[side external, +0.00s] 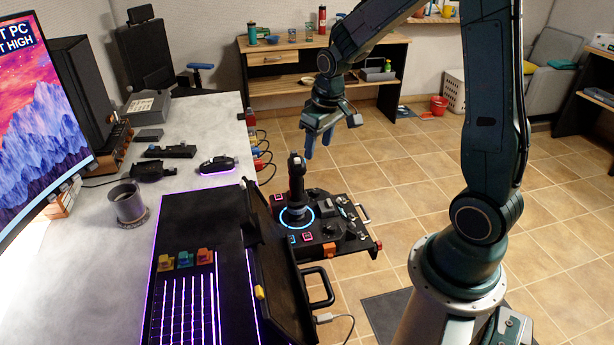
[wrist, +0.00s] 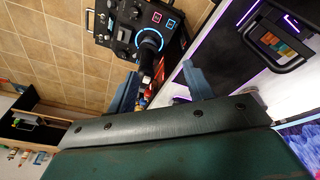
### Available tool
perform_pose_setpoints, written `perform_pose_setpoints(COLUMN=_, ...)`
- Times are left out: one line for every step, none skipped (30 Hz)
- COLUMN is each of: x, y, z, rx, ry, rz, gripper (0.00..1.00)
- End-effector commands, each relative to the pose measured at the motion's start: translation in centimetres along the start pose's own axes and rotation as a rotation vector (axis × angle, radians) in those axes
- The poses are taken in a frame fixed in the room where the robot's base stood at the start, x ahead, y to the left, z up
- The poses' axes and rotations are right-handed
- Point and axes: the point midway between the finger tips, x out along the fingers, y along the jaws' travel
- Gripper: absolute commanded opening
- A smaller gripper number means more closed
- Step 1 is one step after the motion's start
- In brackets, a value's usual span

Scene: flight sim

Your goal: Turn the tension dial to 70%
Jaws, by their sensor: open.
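The black control panel (side external: 345,250) is mounted at the desk's right edge. It carries a black joystick (side external: 297,190) with a glowing blue ring at its base, lit square buttons and small dark knobs. Which knob is the tension dial I cannot tell; no marking is readable. The panel (wrist: 122,37) also shows at the top of the wrist view, with the joystick (wrist: 147,62) pointing toward the camera. My gripper (side external: 319,146) is open and empty, its blue fingers pointing down, above and behind the panel. In the wrist view the fingers (wrist: 161,82) stand apart and touch nothing.
The desk (side external: 190,120) at left holds a keyboard, a cup (side external: 128,203), a mouse (side external: 217,164) and a monitor. A black handle (side external: 318,288) sticks out in front of the panel. Cables hang along the desk edge. Tiled floor lies open to the right.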

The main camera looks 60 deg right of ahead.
Motion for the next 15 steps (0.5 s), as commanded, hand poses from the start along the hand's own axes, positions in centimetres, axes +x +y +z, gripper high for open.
perform_pose_setpoints(x=1.3, y=0.6, z=-0.2, rx=0.008, ry=-0.016, rz=-0.001, gripper=0.52)
perform_pose_setpoints(x=2.0, y=0.9, z=-0.3, rx=0.011, ry=-0.023, rz=-0.001, gripper=0.52)
perform_pose_setpoints(x=2.9, y=1.4, z=-0.4, rx=0.015, ry=-0.033, rz=-0.001, gripper=0.52)
perform_pose_setpoints(x=3.6, y=1.7, z=-0.4, rx=0.017, ry=-0.039, rz=-0.002, gripper=0.52)
perform_pose_setpoints(x=4.4, y=2.0, z=-0.5, rx=0.020, ry=-0.045, rz=-0.002, gripper=0.52)
perform_pose_setpoints(x=5.3, y=2.5, z=-0.5, rx=0.024, ry=-0.056, rz=-0.003, gripper=0.52)
perform_pose_setpoints(x=6.0, y=2.8, z=-0.5, rx=0.027, ry=-0.062, rz=-0.003, gripper=0.52)
perform_pose_setpoints(x=6.8, y=3.1, z=-0.5, rx=0.030, ry=-0.068, rz=-0.004, gripper=0.52)
perform_pose_setpoints(x=7.8, y=3.5, z=-0.5, rx=0.035, ry=-0.077, rz=-0.005, gripper=0.52)
perform_pose_setpoints(x=8.5, y=3.9, z=-0.4, rx=0.038, ry=-0.085, rz=-0.006, gripper=0.52)
perform_pose_setpoints(x=9.3, y=4.2, z=-0.3, rx=0.040, ry=-0.091, rz=-0.007, gripper=0.52)
perform_pose_setpoints(x=10.3, y=4.6, z=-0.2, rx=0.043, ry=-0.099, rz=-0.008, gripper=0.52)
perform_pose_setpoints(x=11.1, y=4.9, z=-0.1, rx=0.047, ry=-0.107, rz=-0.009, gripper=0.52)
perform_pose_setpoints(x=11.8, y=5.2, z=0.0, rx=0.050, ry=-0.114, rz=-0.010, gripper=0.52)
perform_pose_setpoints(x=12.9, y=5.6, z=0.2, rx=0.054, ry=-0.122, rz=-0.012, gripper=0.52)
